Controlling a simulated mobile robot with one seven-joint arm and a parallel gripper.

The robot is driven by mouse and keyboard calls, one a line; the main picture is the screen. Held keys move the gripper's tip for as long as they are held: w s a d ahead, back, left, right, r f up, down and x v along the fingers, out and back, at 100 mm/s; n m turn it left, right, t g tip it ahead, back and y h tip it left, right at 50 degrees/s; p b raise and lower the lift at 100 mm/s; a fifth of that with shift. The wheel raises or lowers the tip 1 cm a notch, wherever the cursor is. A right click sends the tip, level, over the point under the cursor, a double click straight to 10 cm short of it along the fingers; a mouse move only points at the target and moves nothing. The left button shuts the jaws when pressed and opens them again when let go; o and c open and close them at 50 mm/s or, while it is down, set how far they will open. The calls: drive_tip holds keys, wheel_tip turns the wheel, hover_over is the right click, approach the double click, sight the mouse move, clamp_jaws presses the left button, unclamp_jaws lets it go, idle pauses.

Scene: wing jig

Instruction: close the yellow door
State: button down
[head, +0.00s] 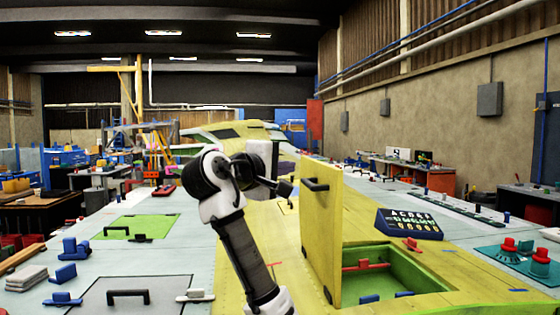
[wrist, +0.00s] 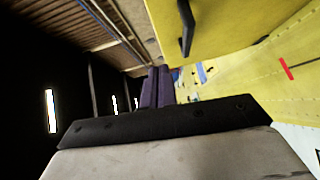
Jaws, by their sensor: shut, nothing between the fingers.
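The yellow door (head: 322,235) stands open, upright on its edge, in the head view. It has a black handle (head: 316,184) near its top. Right of it lies the open green-lined compartment (head: 400,278) in the yellow wing surface, with a red bar inside. My gripper (head: 286,188) is shut and empty, just left of the door's upper part; whether it touches the door cannot be told. In the wrist view, the shut purple fingers (wrist: 160,82) point past the yellow door (wrist: 230,25), whose handle (wrist: 187,28) shows at the top.
A dark blue box with labelled buttons (head: 408,222) sits on the wing behind the compartment. Blue clamps (head: 75,247) and a green panel (head: 137,226) lie on the left. Teal fixtures with red knobs (head: 508,250) stand at right.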

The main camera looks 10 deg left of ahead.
drive_tip(key=w+d+p, duration=0.3)
drive_tip(key=w+d, duration=0.2)
drive_tip(key=shift+w+d, duration=0.15)
drive_tip(key=shift+w+d+f+p, duration=0.15)
drive_tip(key=shift+d+f+p, duration=0.15)
drive_tip(key=shift+d, duration=0.25)
drive_tip(key=shift+d+r, duration=0.1)
